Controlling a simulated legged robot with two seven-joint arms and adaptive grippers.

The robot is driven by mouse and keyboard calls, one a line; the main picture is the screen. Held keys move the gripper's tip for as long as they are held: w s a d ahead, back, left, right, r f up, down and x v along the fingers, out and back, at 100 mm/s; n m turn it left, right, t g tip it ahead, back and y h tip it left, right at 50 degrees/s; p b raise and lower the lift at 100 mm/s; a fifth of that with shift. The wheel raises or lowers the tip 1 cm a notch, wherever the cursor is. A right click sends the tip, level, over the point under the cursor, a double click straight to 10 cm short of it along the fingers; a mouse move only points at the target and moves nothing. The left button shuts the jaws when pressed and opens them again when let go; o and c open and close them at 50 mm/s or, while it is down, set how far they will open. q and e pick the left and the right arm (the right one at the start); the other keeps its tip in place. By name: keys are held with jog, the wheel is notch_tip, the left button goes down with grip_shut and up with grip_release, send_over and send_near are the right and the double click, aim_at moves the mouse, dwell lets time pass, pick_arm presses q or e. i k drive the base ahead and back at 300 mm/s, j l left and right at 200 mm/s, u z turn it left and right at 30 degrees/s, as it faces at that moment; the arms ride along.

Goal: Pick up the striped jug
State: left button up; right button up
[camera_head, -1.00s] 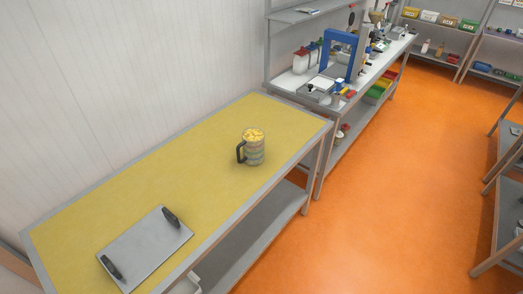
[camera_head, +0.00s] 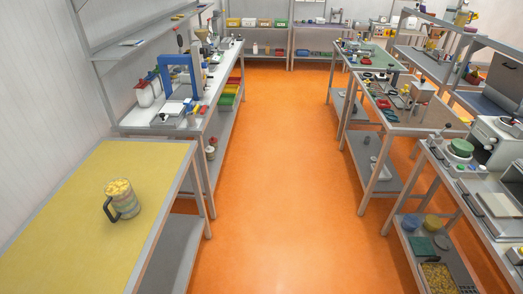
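The striped jug (camera_head: 124,201) stands upright on the yellow-topped table (camera_head: 62,241) at the left. It has pale bands, a dark handle on its left side, and is filled to the top with yellow pieces. Neither of my grippers shows in the head view, and nothing touches the jug.
A workbench (camera_head: 190,121) with a blue frame (camera_head: 181,76) and tools stands beyond the yellow table. An orange floor aisle (camera_head: 268,190) runs clear down the middle. Cluttered benches (camera_head: 404,122) line the right side, and shelves (camera_head: 270,38) stand at the back.

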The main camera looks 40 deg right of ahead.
aim_at(119, 192)
jog(key=z, duration=4.3)
jog(key=j+u, duration=0.15)
jog(key=u, duration=4.75)
jog(key=i+l+u, duration=0.15)
jog(key=l+u, duration=0.2)
jog(key=l, duration=0.15)
jog(key=i+l+u, duration=0.15)
jog(key=l+u, duration=0.15)
jog(key=l, duration=0.2)
jog(key=l+u, duration=0.35)
jog(key=l, duration=0.2)
